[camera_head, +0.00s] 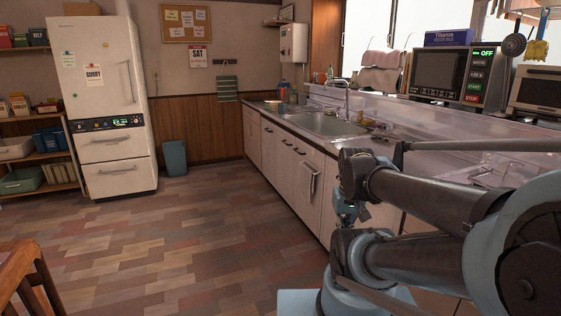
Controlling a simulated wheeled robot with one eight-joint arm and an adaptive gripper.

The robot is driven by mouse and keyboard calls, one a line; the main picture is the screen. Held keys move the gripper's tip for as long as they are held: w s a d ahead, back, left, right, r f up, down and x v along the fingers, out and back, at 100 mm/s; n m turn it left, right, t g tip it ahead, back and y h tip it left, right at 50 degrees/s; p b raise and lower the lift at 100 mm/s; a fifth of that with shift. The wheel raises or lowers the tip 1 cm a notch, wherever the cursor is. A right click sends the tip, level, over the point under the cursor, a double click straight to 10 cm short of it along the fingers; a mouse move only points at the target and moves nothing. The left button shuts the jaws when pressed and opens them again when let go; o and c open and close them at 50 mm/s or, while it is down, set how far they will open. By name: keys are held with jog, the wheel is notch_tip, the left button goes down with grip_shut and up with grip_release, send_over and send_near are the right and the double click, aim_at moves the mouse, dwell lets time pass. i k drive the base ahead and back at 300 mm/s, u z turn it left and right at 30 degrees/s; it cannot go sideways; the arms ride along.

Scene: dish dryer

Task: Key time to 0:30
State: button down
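The dish dryer (437,73) stands on the raised shelf behind the counter at the upper right. The small button labels are hard to read. My arm fills the lower right, in front of the counter and below the panel. A small part at its end, perhaps my gripper (347,214), is low and far from the panel; its fingers cannot be made out.
A sink (330,124) with a tap is set in the counter along the right. A second oven-like appliance (538,92) stands right of the panel, with utensils hanging above. A blue box (449,38) lies on the dryer. A fridge (100,100) stands at left; the floor (170,240) between is clear.

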aim_at(472, 75)
jog(key=u, duration=0.05)
jog(key=k, duration=0.5)
jog(key=u, duration=0.8)
jog(key=i, duration=1.4)
jog(key=z, duration=1.95)
